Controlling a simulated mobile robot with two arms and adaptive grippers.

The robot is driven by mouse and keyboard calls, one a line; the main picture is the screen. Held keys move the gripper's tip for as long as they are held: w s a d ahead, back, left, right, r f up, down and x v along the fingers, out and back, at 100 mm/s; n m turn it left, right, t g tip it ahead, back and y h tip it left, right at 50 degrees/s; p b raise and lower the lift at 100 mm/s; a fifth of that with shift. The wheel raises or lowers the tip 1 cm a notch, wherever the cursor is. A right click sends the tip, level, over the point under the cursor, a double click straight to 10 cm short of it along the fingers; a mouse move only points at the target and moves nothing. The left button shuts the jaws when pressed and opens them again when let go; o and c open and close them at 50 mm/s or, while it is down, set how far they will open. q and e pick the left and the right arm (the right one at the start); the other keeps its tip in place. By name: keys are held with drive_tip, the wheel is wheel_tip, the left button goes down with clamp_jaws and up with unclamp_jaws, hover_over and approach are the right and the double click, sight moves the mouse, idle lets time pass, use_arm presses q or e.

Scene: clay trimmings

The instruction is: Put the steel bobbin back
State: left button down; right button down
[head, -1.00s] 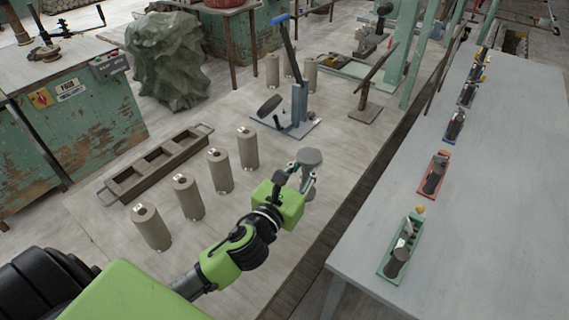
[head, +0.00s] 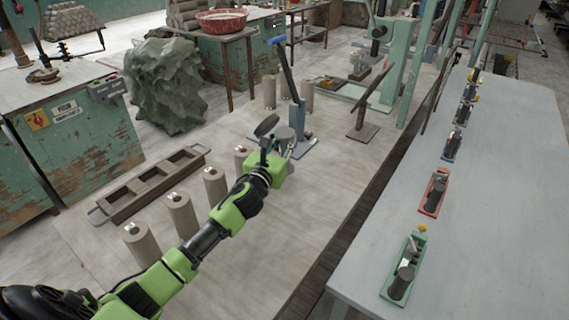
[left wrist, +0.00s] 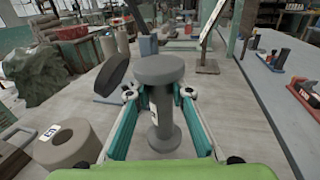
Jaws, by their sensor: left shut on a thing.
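The steel bobbin, a grey spool with a wide flat disc at each end, is upright in the left wrist view (left wrist: 160,70), between the teal fingers. My left gripper (head: 291,150) is shut on it around its narrow stem. In the head view the top disc of the bobbin (head: 286,132) shows above the fingers, in front of the blue-grey lever stand (head: 297,117); the gripper hides its lower part. In the left wrist view the dark round pad (left wrist: 112,75) of the stand is just left of the bobbin. My right gripper is not in view.
Several clay cylinders (head: 182,215) stand in a row left of my arm, beside a wooden compartment tray (head: 150,185). More cylinders (head: 269,92) stand behind the lever stand. A grey table (head: 490,200) at right carries several small planes. The board's right part is clear.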

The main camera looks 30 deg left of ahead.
use_arm(q)
drive_tip(key=shift+f, duration=0.85)
drive_tip(key=shift+f+b, duration=0.45)
drive_tip(key=shift+f, duration=1.15)
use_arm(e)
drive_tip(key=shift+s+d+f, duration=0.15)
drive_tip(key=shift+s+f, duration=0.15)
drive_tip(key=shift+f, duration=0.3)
use_arm(q)
drive_tip(key=c, duration=2.2)
unclamp_jaws()
drive_tip(key=shift+f, duration=0.25)
drive_tip(key=o, duration=0.4)
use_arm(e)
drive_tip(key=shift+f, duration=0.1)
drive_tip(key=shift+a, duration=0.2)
use_arm(q)
drive_tip(key=shift+s+r, duration=0.1)
drive_tip(key=shift+r, duration=0.15)
